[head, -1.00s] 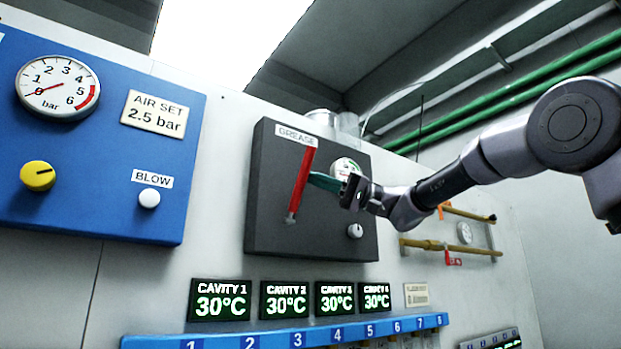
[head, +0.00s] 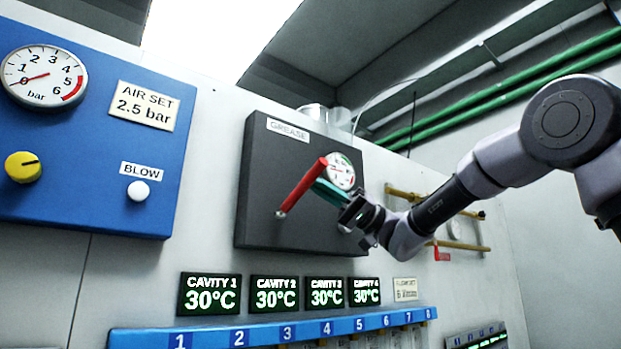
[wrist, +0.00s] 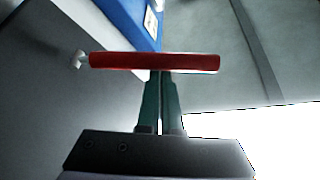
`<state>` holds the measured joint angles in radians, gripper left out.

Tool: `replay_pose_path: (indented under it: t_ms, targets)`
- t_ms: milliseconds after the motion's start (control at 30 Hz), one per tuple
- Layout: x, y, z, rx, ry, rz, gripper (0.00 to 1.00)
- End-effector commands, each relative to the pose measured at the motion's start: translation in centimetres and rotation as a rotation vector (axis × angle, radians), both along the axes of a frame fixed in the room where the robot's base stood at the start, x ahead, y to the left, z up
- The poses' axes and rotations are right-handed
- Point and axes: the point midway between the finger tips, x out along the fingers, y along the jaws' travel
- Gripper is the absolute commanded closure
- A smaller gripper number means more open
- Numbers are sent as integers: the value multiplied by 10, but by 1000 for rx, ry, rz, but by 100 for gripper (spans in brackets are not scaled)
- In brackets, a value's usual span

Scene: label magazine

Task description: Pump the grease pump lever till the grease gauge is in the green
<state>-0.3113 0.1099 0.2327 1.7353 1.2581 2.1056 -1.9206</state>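The grease pump lever (head: 302,187) is a red bar on the dark grease panel (head: 268,170). In the head view it slants up to the right from its pivot. The grease gauge (head: 340,171) is a small round white dial behind the lever's upper end, with green and red marks. Its lower left is partly covered, and its needle is too small to read.
The blue air panel (head: 75,185) is at the left with a bar gauge, a yellow knob and a white button. Cavity displays (head: 277,294) and a blue numbered rail (head: 270,332) are below. Yellow pipes (head: 465,210) are behind my arm at the right.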

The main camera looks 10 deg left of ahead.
Motion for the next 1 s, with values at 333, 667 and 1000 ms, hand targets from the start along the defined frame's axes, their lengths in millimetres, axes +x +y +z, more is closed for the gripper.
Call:
replay_pose_path:
  t_ms: [333, 667, 1000]
  targets:
    - [-8, -6, -25, -6, 1, 4, 100]
    - [-10, -7, -35, -7, 0, 5, 100]
    - [-10, -7, -38, -10, -1, 6, 100]
